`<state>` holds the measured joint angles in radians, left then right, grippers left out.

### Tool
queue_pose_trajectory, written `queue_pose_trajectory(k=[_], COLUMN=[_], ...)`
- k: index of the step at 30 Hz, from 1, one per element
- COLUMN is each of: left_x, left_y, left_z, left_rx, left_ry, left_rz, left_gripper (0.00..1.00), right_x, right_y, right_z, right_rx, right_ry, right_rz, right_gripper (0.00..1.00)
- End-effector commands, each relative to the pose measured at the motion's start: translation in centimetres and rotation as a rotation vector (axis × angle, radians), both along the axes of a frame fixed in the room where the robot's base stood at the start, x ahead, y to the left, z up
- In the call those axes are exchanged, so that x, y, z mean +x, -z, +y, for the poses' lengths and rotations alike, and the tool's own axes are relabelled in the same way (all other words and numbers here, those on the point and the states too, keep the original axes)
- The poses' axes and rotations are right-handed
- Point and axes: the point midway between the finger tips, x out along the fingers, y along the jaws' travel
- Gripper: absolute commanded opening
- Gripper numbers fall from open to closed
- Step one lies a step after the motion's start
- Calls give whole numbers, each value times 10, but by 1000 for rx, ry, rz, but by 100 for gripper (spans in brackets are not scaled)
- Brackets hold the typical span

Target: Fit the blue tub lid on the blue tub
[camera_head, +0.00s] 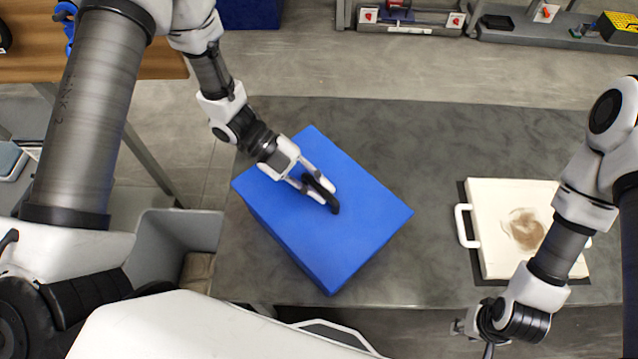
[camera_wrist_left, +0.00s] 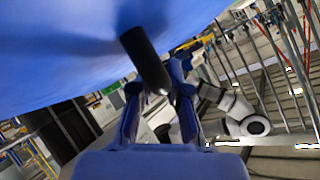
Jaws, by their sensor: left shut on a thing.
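The blue tub lid (camera_head: 350,235) is a flat blue rectangle with a black handle (camera_head: 333,204) in its middle, turned at an angle above the grey table. My left gripper (camera_head: 322,190) is shut on that handle. In the left wrist view the black handle (camera_wrist_left: 146,60) runs from the blue lid surface (camera_wrist_left: 60,45) to between the fingers (camera_wrist_left: 158,112). A blue side face (camera_head: 285,243) shows below the lid's lower left edge. The lid hides most of what is under it, and I cannot tell whether it is seated on the blue tub. My right gripper (camera_head: 473,337) is empty, its fingers apart, near the table's front edge.
A white square plate with side handles and a brown stain (camera_head: 500,230) lies on the table at the right. The grey table (camera_head: 420,130) is clear behind and between it and the lid. A grey bin (camera_head: 155,230) stands left of the table.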

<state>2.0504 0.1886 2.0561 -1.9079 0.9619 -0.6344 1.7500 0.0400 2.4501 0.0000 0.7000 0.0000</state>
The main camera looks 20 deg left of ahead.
Motion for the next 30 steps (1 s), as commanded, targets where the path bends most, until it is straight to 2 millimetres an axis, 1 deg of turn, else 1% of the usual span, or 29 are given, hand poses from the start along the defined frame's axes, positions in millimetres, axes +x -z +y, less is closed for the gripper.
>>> queue_pose_trajectory(k=[1,5,14,15,17,18,26,29,30], left_x=[0,0,0,0,0,0,0,2,3], left_y=[7,11,12,12,12,12,12,9,6], left_z=[0,0,0,0,0,0,0,5,10], left_rx=[0,0,0,0,0,0,0,-2,-3], left_ry=[0,0,0,0,0,0,0,-2,-3], left_rz=[0,1,1,1,1,1,1,-1,-1], left_gripper=[0,0,0,19,40,45,45,45,45], right_x=[0,0,0,0,0,0,0,0,0], right_y=[6,8,8,8,8,8,8,8,8], right_z=[0,0,0,0,0,0,0,0,0], right_rx=[0,0,0,0,0,0,0,0,0], right_ry=[0,0,0,0,0,0,0,0,0], right_rz=[0,0,0,0,0,0,0,0,0], right_gripper=[31,31,31,31,31,31,31,31,31])
